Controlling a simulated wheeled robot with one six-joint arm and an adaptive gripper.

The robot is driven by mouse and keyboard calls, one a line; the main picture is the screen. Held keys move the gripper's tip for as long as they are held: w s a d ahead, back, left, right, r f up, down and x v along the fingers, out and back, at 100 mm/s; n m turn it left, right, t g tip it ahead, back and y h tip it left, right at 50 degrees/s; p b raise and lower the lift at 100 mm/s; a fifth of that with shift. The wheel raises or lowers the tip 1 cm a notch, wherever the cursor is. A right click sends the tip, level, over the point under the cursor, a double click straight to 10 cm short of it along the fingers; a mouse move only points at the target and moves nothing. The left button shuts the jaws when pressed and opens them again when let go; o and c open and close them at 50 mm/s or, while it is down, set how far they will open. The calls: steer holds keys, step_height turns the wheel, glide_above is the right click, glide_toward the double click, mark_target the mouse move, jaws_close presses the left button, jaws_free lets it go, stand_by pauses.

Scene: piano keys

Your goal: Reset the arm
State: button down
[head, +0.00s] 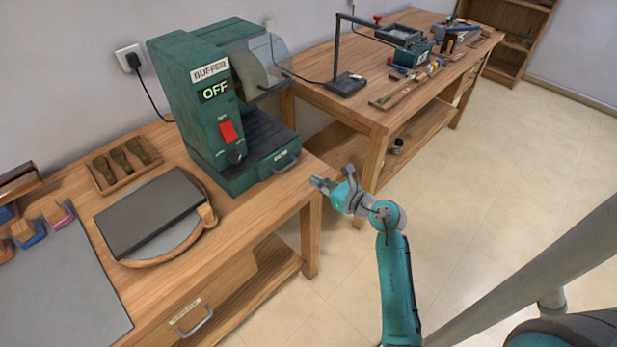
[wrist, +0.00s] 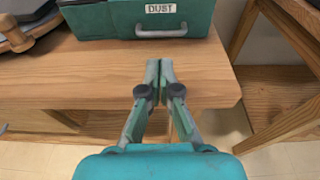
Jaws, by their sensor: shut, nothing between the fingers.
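My gripper (head: 318,183) is at the end of my teal arm, by the right front corner of the near workbench (head: 190,270) in the head view. In the wrist view my gripper (wrist: 159,66) has its two fingers together, with nothing between them. The fingertips appear over the bench's front edge, in front of the drawer labelled DUST (wrist: 160,20). They look apart from the drawer handle. The arm is bent and reaches forward from the lower right of the head view.
A green buffer machine (head: 205,110) reading OFF, with a red switch (head: 228,131), stands on the near bench. A dark slab (head: 150,212) and a tool tray (head: 122,165) lie left of it. A second bench (head: 375,112) stands behind. Open floor (head: 500,190) lies to the right.

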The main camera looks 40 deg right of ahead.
steer(key=shift+v, duration=2.05)
steer(key=s+a+r+m+t+y, duration=0.1)
steer(key=s+a+r+m+t, duration=0.1)
steer(key=s+a+m, duration=0.7)
steer(key=s+a+r+m+t+y, duration=0.2)
steer(key=s+a+m+t, duration=0.15)
steer(key=a, duration=0.95)
steer(key=s+a+f+m+g+h, duration=0.1)
steer(key=s+m+g+h, duration=0.1)
steer(key=s+m, duration=0.8)
steer(key=s+a+f+m+g+h, duration=0.1)
steer(key=s+m+g, duration=0.3)
steer(key=s+m, duration=0.7)
steer(key=m, duration=0.3)
steer(key=shift+a+f+h, duration=0.15)
steer(key=shift+f+h, duration=0.2)
steer(key=shift+h, duration=0.05)
